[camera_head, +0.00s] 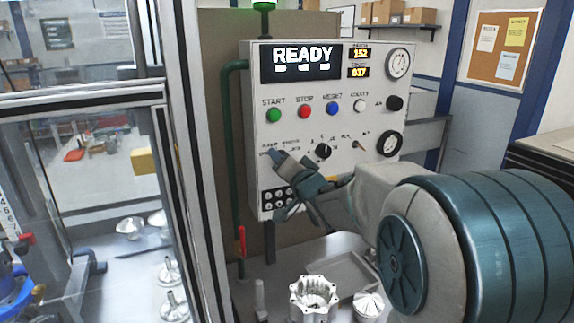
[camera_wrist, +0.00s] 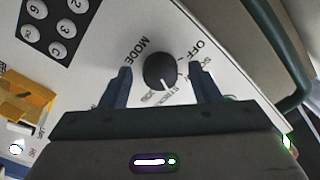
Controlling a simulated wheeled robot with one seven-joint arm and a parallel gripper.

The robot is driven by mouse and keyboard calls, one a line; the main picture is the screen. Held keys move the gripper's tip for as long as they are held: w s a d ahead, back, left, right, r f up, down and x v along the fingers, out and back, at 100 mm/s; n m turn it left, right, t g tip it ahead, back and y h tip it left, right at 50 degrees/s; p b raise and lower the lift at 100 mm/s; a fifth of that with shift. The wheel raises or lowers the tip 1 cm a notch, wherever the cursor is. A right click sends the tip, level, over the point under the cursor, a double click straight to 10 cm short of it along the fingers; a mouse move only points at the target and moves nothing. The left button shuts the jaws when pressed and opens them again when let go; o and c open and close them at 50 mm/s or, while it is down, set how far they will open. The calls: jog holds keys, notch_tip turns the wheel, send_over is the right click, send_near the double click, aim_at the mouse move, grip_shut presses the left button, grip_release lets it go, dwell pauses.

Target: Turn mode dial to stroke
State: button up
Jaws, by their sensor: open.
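The mode dial (camera_wrist: 160,71) is a round black knob with a white pointer line, next to the printed word MODE in the wrist view. The pointer points down in that picture, toward small lettering partly hidden by my gripper. OFF is printed at upper right of the dial. My gripper (camera_wrist: 161,78) is open, with one finger on each side of the dial and visible gaps. I cannot tell how deep the fingertips reach. In the head view my gripper (camera_head: 280,160) is at the lower left of the white control panel (camera_head: 310,185) and hides the dial.
The panel has a READY screen (camera_head: 301,58), green (camera_head: 274,115), red (camera_head: 305,111) and blue (camera_head: 333,108) buttons, and another black knob (camera_head: 323,150). A keypad (camera_wrist: 62,25) is close to the dial. A green pipe (camera_head: 231,160) runs along the panel's left side.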

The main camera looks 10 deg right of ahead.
jog(key=shift+s, duration=0.15)
jog(key=s+d+b, duration=0.2)
jog(key=s, duration=1.1)
jog(key=shift+s+d, duration=0.15)
jog(key=shift+d, duration=0.2)
jog(key=s+d+f+n+g+h, duration=0.1)
jog(key=s+d+f+g+h, duration=0.15)
jog(key=f, duration=0.25)
jog(key=s+d+f+g+h, duration=0.1)
jog(key=s+f+g+h, duration=0.15)
jog(key=f, duration=0.25)
jog(key=s+a+f+n+g, duration=0.3)
jog(key=s+f+g, duration=0.1)
jog(key=s, duration=0.3)
jog(key=s+a+f+n+g+y, duration=0.1)
jog(key=s+a+f+n+g, duration=0.2)
jog(key=s, duration=0.4)
jog(key=shift+s+f+g+y, duration=0.3)
jog(key=shift+f+g, duration=0.2)
jog(key=shift+g, duration=0.6)
